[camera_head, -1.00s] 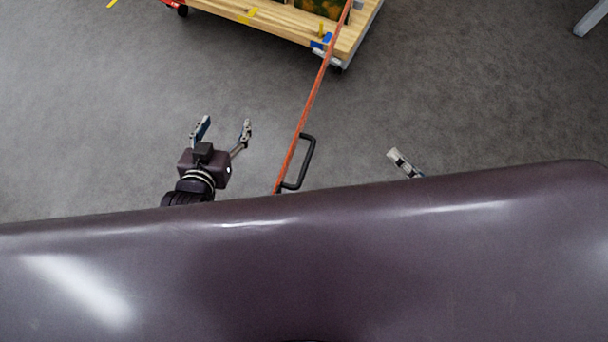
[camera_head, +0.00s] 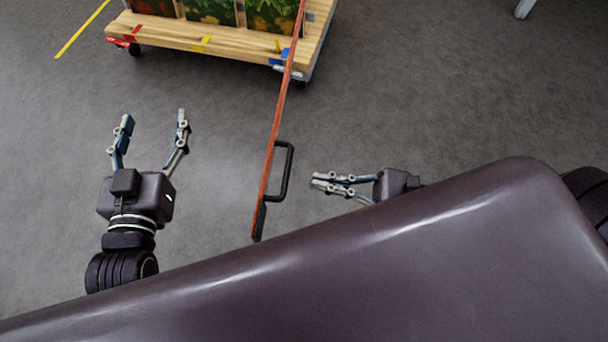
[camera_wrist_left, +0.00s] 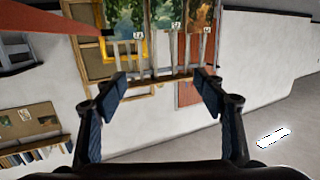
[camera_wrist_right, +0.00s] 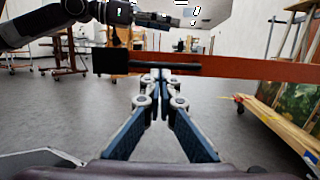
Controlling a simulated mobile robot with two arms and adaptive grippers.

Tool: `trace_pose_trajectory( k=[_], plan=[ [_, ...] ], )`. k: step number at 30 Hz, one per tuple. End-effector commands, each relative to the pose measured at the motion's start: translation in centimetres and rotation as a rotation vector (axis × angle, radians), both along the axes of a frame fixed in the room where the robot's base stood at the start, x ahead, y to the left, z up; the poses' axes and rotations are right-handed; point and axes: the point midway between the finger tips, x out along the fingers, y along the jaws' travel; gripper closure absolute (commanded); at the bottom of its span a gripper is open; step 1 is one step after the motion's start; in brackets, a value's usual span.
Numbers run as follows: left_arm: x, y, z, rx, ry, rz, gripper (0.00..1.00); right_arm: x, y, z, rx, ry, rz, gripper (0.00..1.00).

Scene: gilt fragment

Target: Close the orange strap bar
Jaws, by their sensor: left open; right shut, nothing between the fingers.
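The orange strap bar (camera_head: 277,120) is a long thin bar that runs from the wooden cart down toward my body in the head view. It has a black handle (camera_head: 287,172) on its right side and a black end. It also crosses the right wrist view (camera_wrist_right: 250,70), just beyond my fingertips. My right gripper (camera_head: 316,181) is shut and empty, to the right of the handle and apart from it in the head view. My left gripper (camera_head: 154,115) is open and empty, to the left of the bar. An orange-red band shows at the upper left of the left wrist view (camera_wrist_left: 60,22).
The wooden cart (camera_head: 225,42) with framed paintings stands at the top of the head view, its casters on the grey floor. A yellow floor line (camera_head: 82,30) lies to its left. The floor between my grippers and the cart is clear.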

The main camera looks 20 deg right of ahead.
Motion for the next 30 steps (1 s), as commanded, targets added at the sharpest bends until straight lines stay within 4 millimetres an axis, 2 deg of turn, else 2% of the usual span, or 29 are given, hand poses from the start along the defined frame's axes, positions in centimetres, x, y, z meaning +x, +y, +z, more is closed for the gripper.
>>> trace_pose_trajectory(
  k=[3,7,23,26,30],
  plan=[
    [0.1,-0.1,0.4,-0.007,-0.023,-0.002,0.36,0.9,1.8,0.4,0.001,-0.003,0.001,1.0],
    [0.1,-0.2,0.9,-0.011,-0.042,-0.003,0.36,1.5,3.0,0.6,0.001,0.0,0.0,1.0],
    [0.2,-0.3,1.3,-0.016,-0.059,-0.005,0.36,1.8,3.7,0.7,0.001,0.001,-0.002,1.0],
    [0.2,-0.3,1.3,-0.017,-0.06,-0.004,0.36,1.9,4.2,0.8,0.002,0.0,-0.006,1.0],
    [0.2,-0.3,1.4,-0.019,-0.065,-0.004,0.36,2.5,5.9,0.8,0.004,-0.002,-0.021,1.0]
  ],
)
